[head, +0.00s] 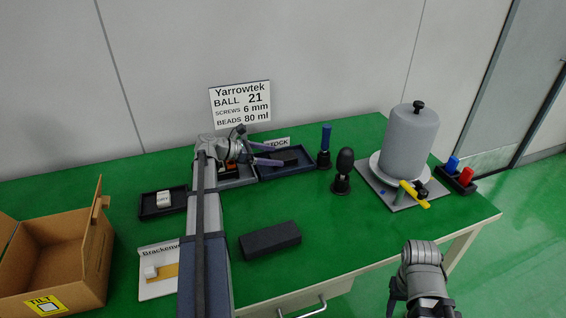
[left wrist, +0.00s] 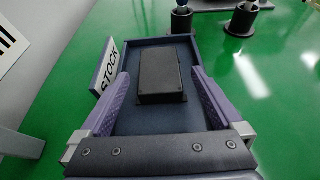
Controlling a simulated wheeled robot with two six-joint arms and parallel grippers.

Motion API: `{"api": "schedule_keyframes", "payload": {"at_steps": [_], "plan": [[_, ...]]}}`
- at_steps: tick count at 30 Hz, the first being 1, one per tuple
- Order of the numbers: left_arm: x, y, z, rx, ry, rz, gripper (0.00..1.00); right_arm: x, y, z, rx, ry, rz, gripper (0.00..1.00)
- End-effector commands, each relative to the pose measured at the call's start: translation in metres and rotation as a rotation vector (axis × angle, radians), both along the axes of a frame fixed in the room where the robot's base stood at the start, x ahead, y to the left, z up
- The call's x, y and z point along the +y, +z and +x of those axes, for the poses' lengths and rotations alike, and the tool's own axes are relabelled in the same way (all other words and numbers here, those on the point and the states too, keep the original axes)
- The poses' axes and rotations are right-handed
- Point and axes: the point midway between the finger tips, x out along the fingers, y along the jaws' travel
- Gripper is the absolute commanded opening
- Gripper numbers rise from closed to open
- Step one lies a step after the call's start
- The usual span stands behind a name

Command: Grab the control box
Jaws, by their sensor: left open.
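A small black box (left wrist: 160,75), which looks like the control box, lies in a dark blue tray (left wrist: 125,122) beside a STOCK sign. In the head view the box (head: 292,160) is partly hidden by my left gripper (head: 279,154). My left gripper is open, with its purple fingers on either side of the box in the left wrist view. A gap shows between each finger and the box, so it holds nothing. My right arm's end (head: 420,280) is at the lower right of the head view, away from the tray; its jaw state is unclear.
A blue-handled tool (head: 326,145) and a dark knobbed tool (head: 343,170) stand right of the tray. A grey bell-shaped cover (head: 409,142) stands farther right. A black block (head: 270,240) lies in front. An open cardboard box (head: 60,262) is at left.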

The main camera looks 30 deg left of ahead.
Motion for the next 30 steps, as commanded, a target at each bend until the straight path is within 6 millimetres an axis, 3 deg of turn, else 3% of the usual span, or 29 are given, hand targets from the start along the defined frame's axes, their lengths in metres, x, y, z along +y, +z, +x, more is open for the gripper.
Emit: {"api": "schedule_keyframes", "payload": {"at_steps": [8,18,24,30], "plan": [[-0.005,-0.004,0.006,0.0,-0.001,0.0,1.0,0.0,-0.004,0.0,0.0,0.0,0.0,0.5],[-0.03,-0.02,0.037,0.0,-0.001,0.0,1.0,0.0,-0.02,0.0,0.0,0.0,0.0,0.5],[-0.031,-0.019,0.038,0.0,0.0,0.0,1.0,0.0,-0.019,0.0,0.0,0.0,0.0,0.5],[-0.031,-0.019,0.038,0.0,0.0,0.0,0.8,0.0,-0.019,0.0,0.0,0.0,0.0,0.5]]}}
